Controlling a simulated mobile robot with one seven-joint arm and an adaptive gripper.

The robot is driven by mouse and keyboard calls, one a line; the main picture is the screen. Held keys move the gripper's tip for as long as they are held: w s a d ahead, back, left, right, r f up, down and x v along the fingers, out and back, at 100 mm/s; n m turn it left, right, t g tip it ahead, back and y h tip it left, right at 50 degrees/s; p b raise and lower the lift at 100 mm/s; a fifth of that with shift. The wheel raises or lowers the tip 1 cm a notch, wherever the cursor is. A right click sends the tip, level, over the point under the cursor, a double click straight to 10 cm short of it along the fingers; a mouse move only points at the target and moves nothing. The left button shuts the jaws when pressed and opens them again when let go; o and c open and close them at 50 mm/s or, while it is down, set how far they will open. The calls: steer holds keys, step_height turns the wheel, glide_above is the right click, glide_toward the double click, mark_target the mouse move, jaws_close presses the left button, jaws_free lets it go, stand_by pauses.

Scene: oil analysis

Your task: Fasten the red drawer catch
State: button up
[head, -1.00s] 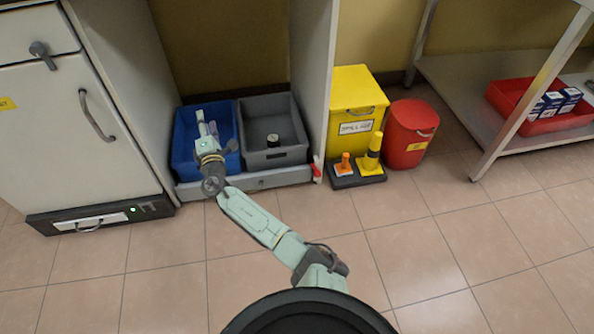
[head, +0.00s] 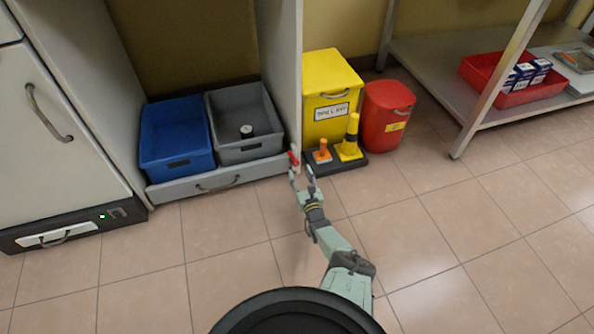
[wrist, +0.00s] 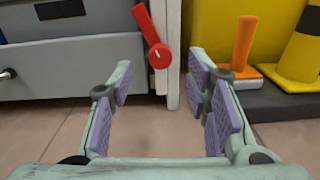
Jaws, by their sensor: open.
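The red drawer catch (head: 293,157) is on the front edge of the cabinet's right side panel, beside the right end of the low drawer (head: 182,190). In the wrist view the catch (wrist: 160,54) has a round pivot with its lever tilted up and to the left. The drawer front (wrist: 70,72) appears to the catch's left. My gripper (head: 302,172) is open and empty, just in front of the catch. In the wrist view the catch is seen beyond and between the gripper's purple-padded fingers (wrist: 163,90); no contact shows.
Floor in front is clear.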

mark_target(296, 164)
steer(key=b+x, duration=0.2)
steer(key=x, duration=0.2)
steer(key=shift+f, duration=0.15)
steer(key=shift+w+a, duration=0.1)
steer(key=shift+w, duration=0.35)
jaws_close()
